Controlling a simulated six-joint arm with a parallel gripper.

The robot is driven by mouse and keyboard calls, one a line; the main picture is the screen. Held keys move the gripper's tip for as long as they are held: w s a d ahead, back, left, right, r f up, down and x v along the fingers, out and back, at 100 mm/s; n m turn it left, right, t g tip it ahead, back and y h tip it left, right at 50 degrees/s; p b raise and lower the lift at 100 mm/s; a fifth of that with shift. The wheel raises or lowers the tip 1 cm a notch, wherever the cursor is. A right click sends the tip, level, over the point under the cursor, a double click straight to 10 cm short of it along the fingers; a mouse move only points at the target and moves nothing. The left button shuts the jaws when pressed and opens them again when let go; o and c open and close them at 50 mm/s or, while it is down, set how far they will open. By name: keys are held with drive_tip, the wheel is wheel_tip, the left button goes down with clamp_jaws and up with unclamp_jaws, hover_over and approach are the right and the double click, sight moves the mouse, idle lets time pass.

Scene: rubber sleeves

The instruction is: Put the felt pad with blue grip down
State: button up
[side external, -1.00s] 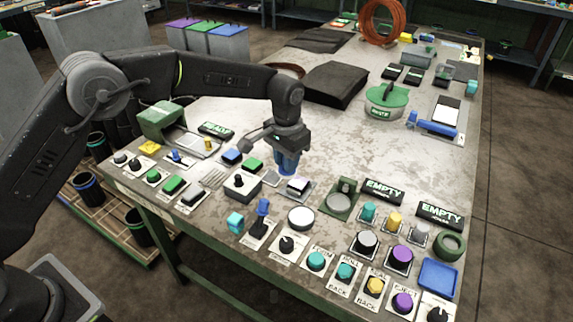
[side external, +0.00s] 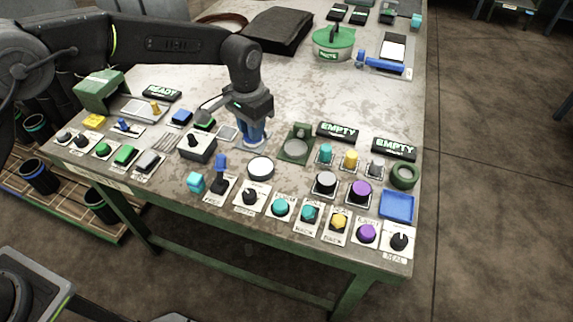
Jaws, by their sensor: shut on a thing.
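My gripper (side external: 254,136) points down over the middle of the worktable (side external: 275,103), low and close to the surface. It is shut on the felt pad with blue grip; blue shows at the fingertips, but I cannot separate the grip from the blue fingers. The pad's felt underside is hidden, so I cannot tell whether it touches what is below. The small plate below is mostly hidden by the gripper. A grey square plate (side external: 228,132) lies just left of it.
A round white disc (side external: 261,168) sits just in front of my gripper. A black joystick box (side external: 196,145) stands to its left and a green holder (side external: 297,146) to its right. Labelled knobs, such as a purple one (side external: 366,232), line the front edge.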

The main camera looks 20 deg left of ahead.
drive_tip(key=d+f, duration=0.2)
drive_tip(key=d, duration=0.1)
drive_tip(key=d+f, duration=0.1)
drive_tip(key=d, duration=0.2)
drive_tip(key=d+f, duration=0.2)
drive_tip(key=d, duration=0.1)
drive_tip(key=shift+s+d+f, duration=0.2)
drive_tip(key=shift+s+f, duration=0.05)
drive_tip(key=shift+f, duration=2.05)
drive_tip(key=shift+f, duration=0.1)
drive_tip(key=o, duration=0.8)
wheel_tip(320, 180, up, 12)
drive_tip(key=shift+r, duration=0.1)
